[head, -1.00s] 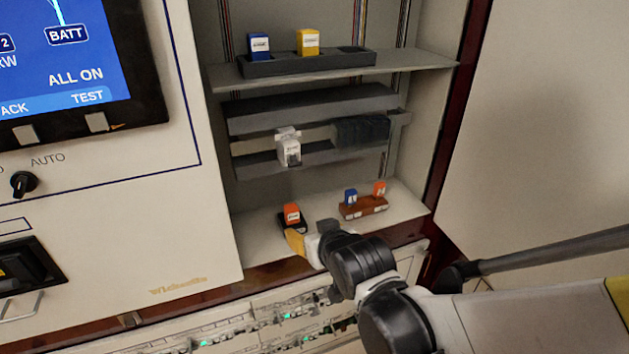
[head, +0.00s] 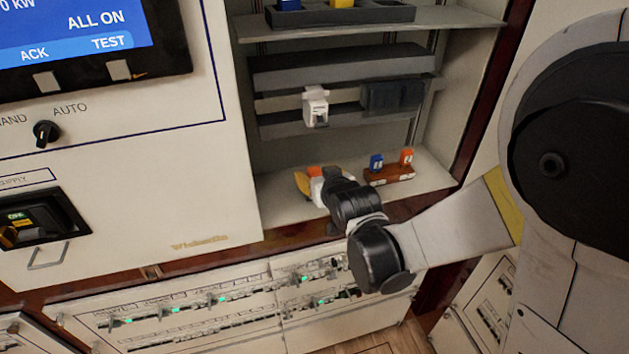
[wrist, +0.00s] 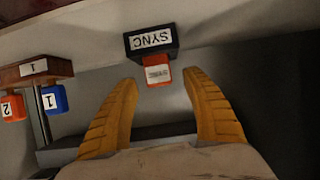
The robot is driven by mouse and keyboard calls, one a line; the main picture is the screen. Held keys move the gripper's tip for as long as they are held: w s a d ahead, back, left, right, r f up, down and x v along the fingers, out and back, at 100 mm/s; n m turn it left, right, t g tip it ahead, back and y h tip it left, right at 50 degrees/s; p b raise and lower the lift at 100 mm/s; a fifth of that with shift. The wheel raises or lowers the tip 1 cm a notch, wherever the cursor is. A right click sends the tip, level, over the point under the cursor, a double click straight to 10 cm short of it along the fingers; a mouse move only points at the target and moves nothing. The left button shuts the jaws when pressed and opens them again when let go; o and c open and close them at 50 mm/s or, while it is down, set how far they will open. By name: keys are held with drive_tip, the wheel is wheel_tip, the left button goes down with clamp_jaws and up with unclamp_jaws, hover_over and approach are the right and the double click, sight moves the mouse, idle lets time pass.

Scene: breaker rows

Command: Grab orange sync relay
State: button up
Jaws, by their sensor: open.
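The orange sync relay (wrist: 157,76) shows in the wrist view, seated in a black base (wrist: 152,41) with a white SYNC label. My gripper (wrist: 166,83) is open, its two yellow fingers spread on either side below the relay in that view. The relay lies near the line between the fingertips, and I see a gap on both sides of it. In the head view my gripper (head: 305,181) is over the cabinet's bottom shelf. It hides most of the relay, with only a bit of orange (head: 315,171) showing beside the fingers.
A brown holder (head: 390,176) with a blue plug (head: 376,162) and an orange plug (head: 406,157) stands right of my gripper. A white module (head: 316,107) sits on the rail above. The upper shelf (head: 370,27) carries a dark tray. The cabinet side wall is close on the left.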

drive_tip(key=shift+x, duration=1.05)
drive_tip(key=shift+s+r, duration=0.1)
drive_tip(key=shift+c, duration=0.2)
clamp_jaws()
